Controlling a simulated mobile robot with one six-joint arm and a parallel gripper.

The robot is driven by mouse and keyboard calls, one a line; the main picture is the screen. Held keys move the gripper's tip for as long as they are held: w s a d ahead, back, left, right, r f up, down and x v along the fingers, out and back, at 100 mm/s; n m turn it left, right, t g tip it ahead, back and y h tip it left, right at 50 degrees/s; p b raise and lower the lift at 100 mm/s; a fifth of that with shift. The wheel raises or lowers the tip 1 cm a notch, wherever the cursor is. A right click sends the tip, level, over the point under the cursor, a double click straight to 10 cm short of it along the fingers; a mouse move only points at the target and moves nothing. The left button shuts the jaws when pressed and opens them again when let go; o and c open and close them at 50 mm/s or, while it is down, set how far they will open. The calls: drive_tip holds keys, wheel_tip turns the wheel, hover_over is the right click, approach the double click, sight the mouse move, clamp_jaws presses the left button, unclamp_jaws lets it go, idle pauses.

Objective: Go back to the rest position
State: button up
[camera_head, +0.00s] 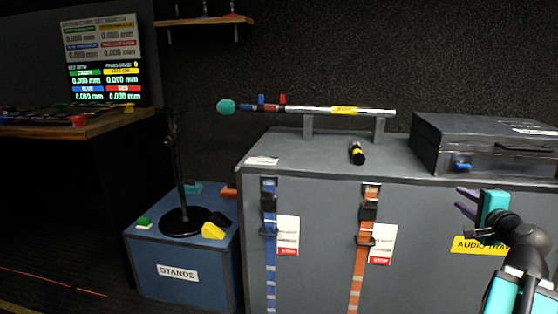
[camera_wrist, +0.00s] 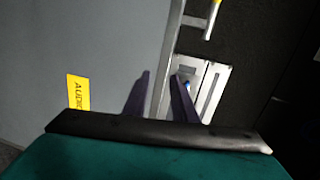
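My gripper (camera_head: 462,201) is at the right of the head view, in front of the grey case labelled "AUDIO TRAV…" (camera_head: 320,215). Its two purple fingers stand apart with nothing held between them. In the wrist view the fingers (camera_wrist: 160,85) also show apart, with the grey case front and its top edge beyond them. I cannot tell how far the fingertips are from the case. Part of the yellow label is hidden behind my arm.
On the case are a boom pole (camera_head: 320,109) on two supports, a small black cylinder with a yellow band (camera_head: 357,153) and a closed dark case with a blue latch (camera_head: 480,146). A blue "STANDS" box (camera_head: 155,287) holds a black stand (camera_head: 185,221).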

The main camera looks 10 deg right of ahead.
drive_tip(key=w+a+f+n+g+y+p, duration=0.2)
drive_tip(key=w+a+f+y+p, duration=0.15)
drive_tip(key=w+a+f, duration=0.35)
drive_tip(key=s+a+f+n+g+y+p, duration=0.1)
drive_tip(key=a+f+n+g+y+p, duration=0.5)
drive_tip(key=a+f+p, duration=1.2)
drive_tip(key=s+a+f+n+g+h+p, duration=0.1)
drive_tip(key=s+a+f+n+g+p, duration=0.3)
drive_tip(key=s+a, duration=0.4)
drive_tip(key=s+a+f+n+g+h+p, duration=0.1)
drive_tip(key=s+a+f+n+g, duration=0.3)
drive_tip(key=a+f, duration=0.45)
drive_tip(key=s+a+n+g+h+p, duration=0.1)
drive_tip(key=s+a+n+g+p, duration=0.1)
drive_tip(key=s, duration=0.8)
drive_tip(key=s+a+n+g+h+p, duration=0.1)
drive_tip(key=s+a+n+g+p, duration=0.1)
drive_tip(key=s+p, duration=0.4)
drive_tip(key=s+a+n, duration=0.1)
drive_tip(key=s+a, duration=0.1)
drive_tip(key=s, duration=0.1)
drive_tip(key=shift+s+a+r+g+h, duration=0.15)
drive_tip(key=shift+s+a+g+h, duration=0.05)
drive_tip(key=shift+s+g+h, duration=0.2)
